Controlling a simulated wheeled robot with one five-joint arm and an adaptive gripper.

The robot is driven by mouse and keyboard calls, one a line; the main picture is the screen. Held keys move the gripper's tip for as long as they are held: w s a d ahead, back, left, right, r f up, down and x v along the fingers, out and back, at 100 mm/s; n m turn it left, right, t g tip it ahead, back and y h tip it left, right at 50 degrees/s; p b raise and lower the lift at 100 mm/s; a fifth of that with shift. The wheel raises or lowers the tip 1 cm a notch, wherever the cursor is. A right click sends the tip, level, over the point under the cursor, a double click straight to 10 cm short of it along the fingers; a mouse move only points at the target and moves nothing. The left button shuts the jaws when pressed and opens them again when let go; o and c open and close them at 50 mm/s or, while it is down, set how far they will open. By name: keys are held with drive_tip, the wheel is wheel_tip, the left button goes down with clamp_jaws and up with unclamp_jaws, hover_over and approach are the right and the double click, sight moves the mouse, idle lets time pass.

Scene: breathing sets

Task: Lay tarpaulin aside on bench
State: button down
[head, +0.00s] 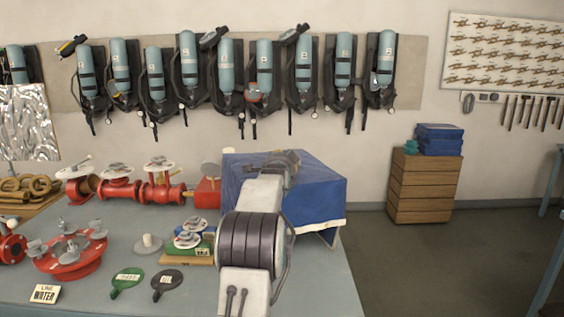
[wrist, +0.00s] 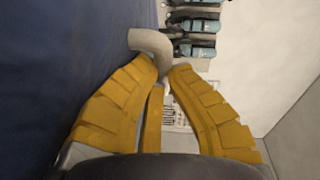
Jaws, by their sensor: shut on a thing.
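The blue tarpaulin (head: 318,187) with a pale hem is draped in a box-like shape at the right end of the bench (head: 205,298). What lies under it is mostly hidden. My gripper (head: 283,160) is at the top of the tarpaulin, and my arm hides part of the cloth. In the wrist view, the yellow fingers of my gripper (wrist: 161,68) are shut on a pale curved piece (wrist: 150,42). The tarpaulin (wrist: 60,70) fills the left of that view, close to the piece. I cannot tell whether the piece is joined to it.
Red valves and pipe fittings (head: 160,188) crowd the left of the bench, with a red flanged fitting (head: 70,257) in front. A wooden drawer cabinet (head: 423,188) stands right, across open floor.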

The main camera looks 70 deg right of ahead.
drive_tip(key=shift+s+a+f+b, duration=0.1)
drive_tip(key=shift+f+b, duration=0.95)
drive_tip(key=shift+f, duration=0.2)
idle(0.5)
drive_tip(key=c, duration=1.3)
unclamp_jaws()
drive_tip(key=shift+f, duration=0.2)
drive_tip(key=r+v, duration=0.1)
drive_tip(key=v, duration=1.1)
drive_tip(key=shift+r, duration=0.35)
